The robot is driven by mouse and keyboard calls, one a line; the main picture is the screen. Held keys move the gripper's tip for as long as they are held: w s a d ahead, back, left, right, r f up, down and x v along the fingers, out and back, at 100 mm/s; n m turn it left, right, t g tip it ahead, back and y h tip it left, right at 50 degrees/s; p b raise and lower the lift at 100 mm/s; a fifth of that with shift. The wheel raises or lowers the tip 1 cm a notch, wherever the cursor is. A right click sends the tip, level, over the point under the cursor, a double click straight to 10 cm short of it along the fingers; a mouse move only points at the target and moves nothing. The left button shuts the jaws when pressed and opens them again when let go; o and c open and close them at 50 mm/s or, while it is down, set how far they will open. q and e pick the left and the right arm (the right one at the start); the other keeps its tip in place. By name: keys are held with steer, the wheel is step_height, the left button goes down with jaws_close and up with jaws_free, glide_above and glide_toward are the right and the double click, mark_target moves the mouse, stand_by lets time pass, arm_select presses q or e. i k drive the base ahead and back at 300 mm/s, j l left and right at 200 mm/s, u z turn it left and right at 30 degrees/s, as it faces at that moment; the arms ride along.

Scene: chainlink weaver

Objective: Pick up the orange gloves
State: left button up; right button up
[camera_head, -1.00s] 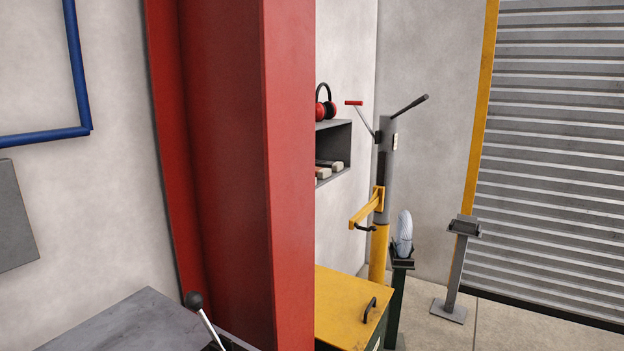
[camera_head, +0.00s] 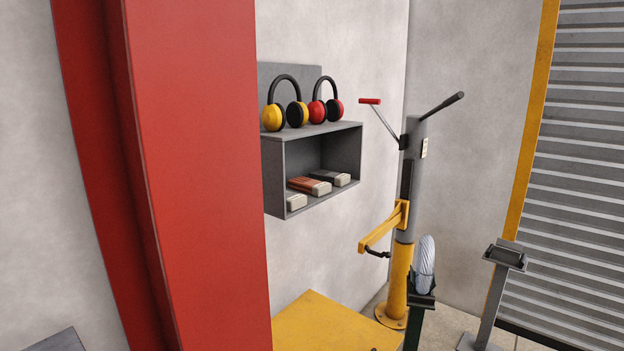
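A grey open-fronted wall shelf (camera_head: 273,178) hangs on the wall just right of the red column. Inside it lies a flat orange item with a pale end (camera_head: 309,186), which looks like folded orange gloves. A similar dark grey item (camera_head: 330,177) lies to its right. A pale item (camera_head: 297,202), mostly hidden by the shelf's side, lies at the near left. Neither of my grippers is in view.
A red column (camera_head: 200,170) blocks the left. Yellow earmuffs (camera_head: 273,117) and red earmuffs (camera_head: 318,110) sit on the shelf. A yellow box top (camera_head: 330,325) lies below. A yellow-grey post (camera_head: 400,275), a stand with a coil (camera_head: 425,265) and another stand (camera_head: 490,295) stand right.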

mark_target(313, 187)
steer(key=i+l+u, duration=0.1)
steer(key=i+l, duration=0.3)
steer(key=l, duration=0.2)
steer(key=i+l+u, duration=0.15)
steer(key=l, duration=0.2)
steer(key=i+l, duration=0.25)
steer(key=i+l+u, duration=0.15)
steer(key=l, duration=0.25)
